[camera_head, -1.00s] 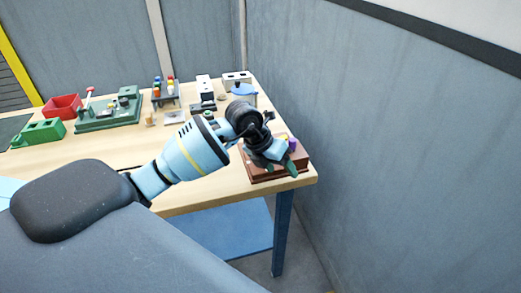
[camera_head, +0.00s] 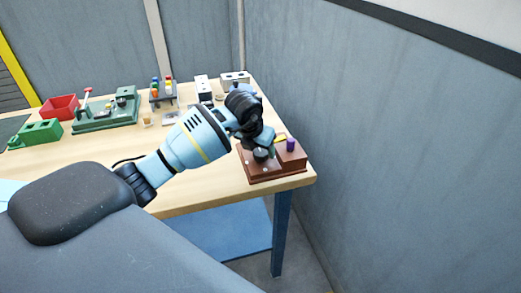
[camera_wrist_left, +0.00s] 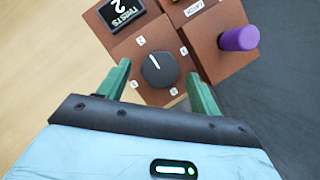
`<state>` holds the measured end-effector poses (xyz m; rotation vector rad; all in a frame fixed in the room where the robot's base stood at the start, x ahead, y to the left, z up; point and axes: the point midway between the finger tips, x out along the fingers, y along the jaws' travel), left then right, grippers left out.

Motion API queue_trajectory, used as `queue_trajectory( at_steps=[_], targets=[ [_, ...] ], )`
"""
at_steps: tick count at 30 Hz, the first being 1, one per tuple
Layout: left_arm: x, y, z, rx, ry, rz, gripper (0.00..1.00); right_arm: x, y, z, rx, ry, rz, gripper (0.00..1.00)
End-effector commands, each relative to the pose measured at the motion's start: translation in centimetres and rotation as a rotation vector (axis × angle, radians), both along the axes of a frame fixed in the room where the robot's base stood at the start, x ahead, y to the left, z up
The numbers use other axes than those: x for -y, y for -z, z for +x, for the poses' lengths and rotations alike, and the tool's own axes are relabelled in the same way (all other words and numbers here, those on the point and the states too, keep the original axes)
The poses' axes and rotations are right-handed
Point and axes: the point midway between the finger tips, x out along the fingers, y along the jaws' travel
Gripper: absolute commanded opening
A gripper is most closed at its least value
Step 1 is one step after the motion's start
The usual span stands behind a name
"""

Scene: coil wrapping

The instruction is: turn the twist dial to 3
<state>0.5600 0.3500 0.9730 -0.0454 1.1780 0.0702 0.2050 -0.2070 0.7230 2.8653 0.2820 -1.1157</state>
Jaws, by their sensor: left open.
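The twist dial (camera_wrist_left: 159,69) is a black round knob with a white pointer line on a brown box (camera_wrist_left: 124,46). Its pointer aims up and to the left, toward the 2 label. A small dark display (camera_wrist_left: 121,12) above it shows TWISTS and a 2. In the head view the brown box (camera_head: 290,161) sits at the table's near right corner, with the dial (camera_head: 261,155) partly under my gripper. My left gripper (camera_wrist_left: 158,72) is open, its green fingers on either side of the dial. Whether they touch it I cannot tell. My right gripper is out of view.
A purple knob (camera_wrist_left: 239,39) stands on the raised right part of the box, close to the right finger. Behind are a green fixture (camera_head: 105,112), a red bin (camera_head: 60,107) and a green block (camera_head: 42,131). A grey wall is right of the table (camera_head: 218,186).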

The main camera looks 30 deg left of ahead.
Motion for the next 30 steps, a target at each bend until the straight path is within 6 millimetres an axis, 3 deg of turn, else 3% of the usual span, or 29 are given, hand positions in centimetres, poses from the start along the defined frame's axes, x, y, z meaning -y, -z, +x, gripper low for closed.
queue_trajectory(
  at_steps=[4, 14, 24, 30],
  targets=[
    [0.03, 1.14, 0.44, -0.001, 0.001, -0.002, 0.64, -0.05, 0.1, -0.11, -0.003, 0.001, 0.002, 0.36],
    [-0.02, 1.35, 0.57, 0.001, 0.0, -0.001, 0.64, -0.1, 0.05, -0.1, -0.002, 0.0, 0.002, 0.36],
    [-0.01, 1.33, 0.55, 0.001, 0.0, -0.001, 0.2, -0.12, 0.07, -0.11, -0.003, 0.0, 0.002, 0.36],
    [-0.03, 1.35, 0.55, 0.0, 0.012, 0.0, 0.2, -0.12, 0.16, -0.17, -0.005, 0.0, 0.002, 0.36]
  ],
)
